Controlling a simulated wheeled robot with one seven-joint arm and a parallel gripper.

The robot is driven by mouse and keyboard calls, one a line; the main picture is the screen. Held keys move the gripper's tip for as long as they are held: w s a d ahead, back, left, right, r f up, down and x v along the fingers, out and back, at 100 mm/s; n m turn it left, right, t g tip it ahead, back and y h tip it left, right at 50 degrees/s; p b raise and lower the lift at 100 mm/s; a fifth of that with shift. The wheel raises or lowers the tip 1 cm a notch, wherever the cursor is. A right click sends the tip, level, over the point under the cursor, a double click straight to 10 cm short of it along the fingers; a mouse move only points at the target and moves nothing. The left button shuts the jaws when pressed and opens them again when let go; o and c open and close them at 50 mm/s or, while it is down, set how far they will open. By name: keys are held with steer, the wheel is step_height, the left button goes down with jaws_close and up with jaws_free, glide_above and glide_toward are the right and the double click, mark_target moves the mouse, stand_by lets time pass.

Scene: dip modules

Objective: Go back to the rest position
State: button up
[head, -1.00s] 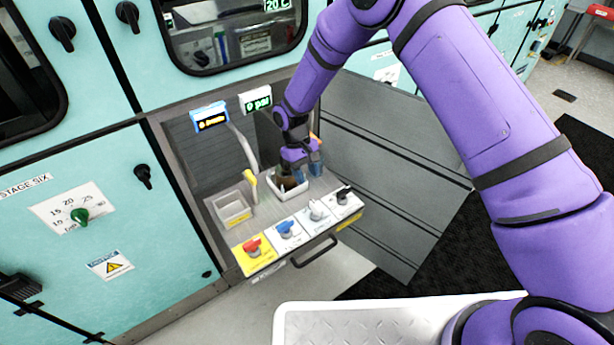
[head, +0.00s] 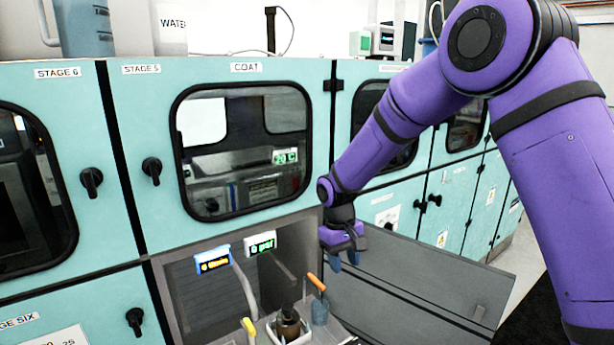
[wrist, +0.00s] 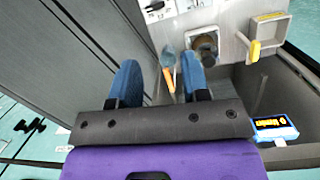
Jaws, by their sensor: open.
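My gripper (head: 342,258) is raised in the head view, above and to the right of the pull-out shelf, in front of the teal cabinets. In the wrist view its two blue fingers (wrist: 160,85) are apart with nothing held between them. Beyond them, lower down, a brown round part (wrist: 205,48) stands in a white square tray (head: 272,333). My purple arm reaches in from the right of the head view.
An orange-handled tool (head: 317,283) stands in a blue holder beside the tray. Two small displays (head: 212,261) stand behind. A grey open panel (head: 420,290) lies right of the shelf. Teal cabinet doors (head: 240,230) rise behind.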

steer(key=s+d+r+m+t, duration=0.1)
steer(key=s+d+r, duration=0.35)
steer(key=r, duration=0.25)
steer(key=s+d+r+m+t+y, duration=0.1)
steer(key=s+d+r, duration=0.35)
steer(key=r, duration=0.25)
steer(key=s+d+r+m+t, duration=0.1)
steer(key=s+d+r, duration=0.2)
steer(key=d+r, duration=0.3)
steer(key=s+d+r+m+t, duration=0.1)
steer(key=s+d+r+t, duration=0.1)
steer(key=s, duration=0.7)
steer(key=s+d+r+m+t, duration=0.1)
steer(key=s+d+r, duration=0.2)
steer(key=s, duration=0.7)
steer(key=shift+s+d+t, duration=0.25)
steer(key=shift+d+t, duration=0.15)
steer(key=shift+d, duration=0.35)
